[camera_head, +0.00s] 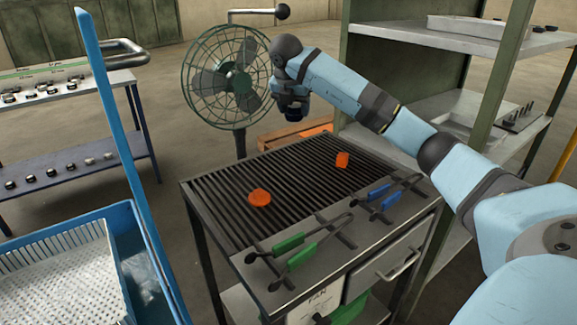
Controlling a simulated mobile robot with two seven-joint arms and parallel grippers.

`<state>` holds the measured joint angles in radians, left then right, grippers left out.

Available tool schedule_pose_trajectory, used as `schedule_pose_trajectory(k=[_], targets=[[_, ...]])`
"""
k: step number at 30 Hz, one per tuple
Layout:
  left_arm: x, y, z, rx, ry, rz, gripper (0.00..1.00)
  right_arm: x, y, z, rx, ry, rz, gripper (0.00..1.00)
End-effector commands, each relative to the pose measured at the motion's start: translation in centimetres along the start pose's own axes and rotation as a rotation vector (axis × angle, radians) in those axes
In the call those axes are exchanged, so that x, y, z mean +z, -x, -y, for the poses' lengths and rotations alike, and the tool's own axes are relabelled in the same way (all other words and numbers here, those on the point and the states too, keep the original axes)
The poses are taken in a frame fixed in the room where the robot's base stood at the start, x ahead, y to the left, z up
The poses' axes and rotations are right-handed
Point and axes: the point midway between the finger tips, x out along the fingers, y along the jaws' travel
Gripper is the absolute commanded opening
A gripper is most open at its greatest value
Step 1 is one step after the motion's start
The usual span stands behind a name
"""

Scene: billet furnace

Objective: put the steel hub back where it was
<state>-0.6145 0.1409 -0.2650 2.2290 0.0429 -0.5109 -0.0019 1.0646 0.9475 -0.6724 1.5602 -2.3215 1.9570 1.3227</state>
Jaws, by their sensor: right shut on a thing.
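My right gripper (292,112) points down in front of the fan, beyond the far edge of the grate table as seen here. It is shut on a small dark thing that is mostly hidden by the jaws. I cannot tell whether this is the steel hub. Two glowing orange pieces lie apart on the dark slatted grate (300,184): a rounded piece (259,197) at the left and a smaller blocky piece (342,159) at the back right. My left gripper is not in view.
Green-handled tongs (289,243) and blue-handled tongs (380,192) lie along the grate table's front. A green fan (226,76) stands behind. A blue tank (150,262) is at lower left, a rack with small parts (70,84) at left, and shelves (450,45) at right.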

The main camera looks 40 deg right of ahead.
Motion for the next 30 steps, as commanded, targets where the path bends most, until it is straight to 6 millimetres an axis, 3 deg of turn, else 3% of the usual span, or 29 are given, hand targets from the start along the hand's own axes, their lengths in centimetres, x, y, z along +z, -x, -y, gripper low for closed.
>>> schedule_pose_trajectory(k=[3,12,26,30], targets=[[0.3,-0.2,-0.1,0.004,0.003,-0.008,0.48,-1.4,-3.4,0.1,-0.003,0.002,-0.002,0.15],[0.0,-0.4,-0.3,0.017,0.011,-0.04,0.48,-4.2,-10.1,0.1,-0.001,0.001,-0.001,0.15],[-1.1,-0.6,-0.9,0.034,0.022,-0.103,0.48,-6.0,-14.4,0.1,-0.001,0.001,-0.001,0.15],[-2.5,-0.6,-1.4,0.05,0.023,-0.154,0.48,-6.6,-16.0,0.0,0.001,0.001,-0.001,0.15]])
